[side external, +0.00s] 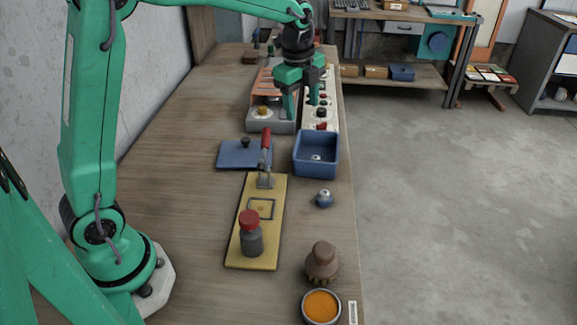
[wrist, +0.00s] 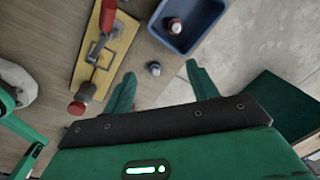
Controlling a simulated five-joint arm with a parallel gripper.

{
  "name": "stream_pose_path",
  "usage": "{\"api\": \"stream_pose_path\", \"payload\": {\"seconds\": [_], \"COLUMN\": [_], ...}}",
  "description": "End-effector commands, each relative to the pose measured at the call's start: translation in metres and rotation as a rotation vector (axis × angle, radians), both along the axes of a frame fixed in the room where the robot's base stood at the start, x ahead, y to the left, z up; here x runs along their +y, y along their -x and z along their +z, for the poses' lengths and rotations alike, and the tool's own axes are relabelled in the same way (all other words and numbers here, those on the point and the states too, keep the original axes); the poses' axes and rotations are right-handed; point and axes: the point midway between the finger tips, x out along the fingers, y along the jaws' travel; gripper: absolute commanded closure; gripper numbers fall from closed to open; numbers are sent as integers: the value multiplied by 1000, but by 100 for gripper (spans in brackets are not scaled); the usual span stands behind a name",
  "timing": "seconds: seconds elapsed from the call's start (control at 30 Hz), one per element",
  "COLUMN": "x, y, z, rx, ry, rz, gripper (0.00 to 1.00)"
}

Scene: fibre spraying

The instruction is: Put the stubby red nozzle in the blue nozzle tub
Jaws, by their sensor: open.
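The blue nozzle tub (side external: 301,168) stands on the bench near its right edge; it also shows in the wrist view (wrist: 222,14). A short nozzle with a reddish body and pale top (wrist: 173,25), which looks like the stubby red nozzle, is inside the tub. In the side view only its pale top (side external: 317,157) shows clearly. My gripper (side external: 301,109) is open and empty, raised above the bench. In the wrist view its fingertips (wrist: 160,69) are spread, apart from the tub and nozzle.
A blue nozzle (side external: 324,198) stands on the bench in front of the tub. A yellow board (side external: 270,222) carries a red-handled clamp (side external: 266,150) and a red-capped pot (side external: 251,236). A brown brush (side external: 322,262) and an orange-filled bowl (side external: 321,306) are nearer.

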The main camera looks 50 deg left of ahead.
Motion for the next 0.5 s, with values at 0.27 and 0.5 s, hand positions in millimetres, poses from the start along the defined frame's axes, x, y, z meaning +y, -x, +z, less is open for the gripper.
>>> {"api": "stream_pose_path", "payload": {"seconds": [0.27,0.5], "x": [-7,-11], "y": [59,112], "z": [39,56], "rx": [-88,-158], "ry": [55,127], "rz": [339,629], "gripper": [42,42]}}
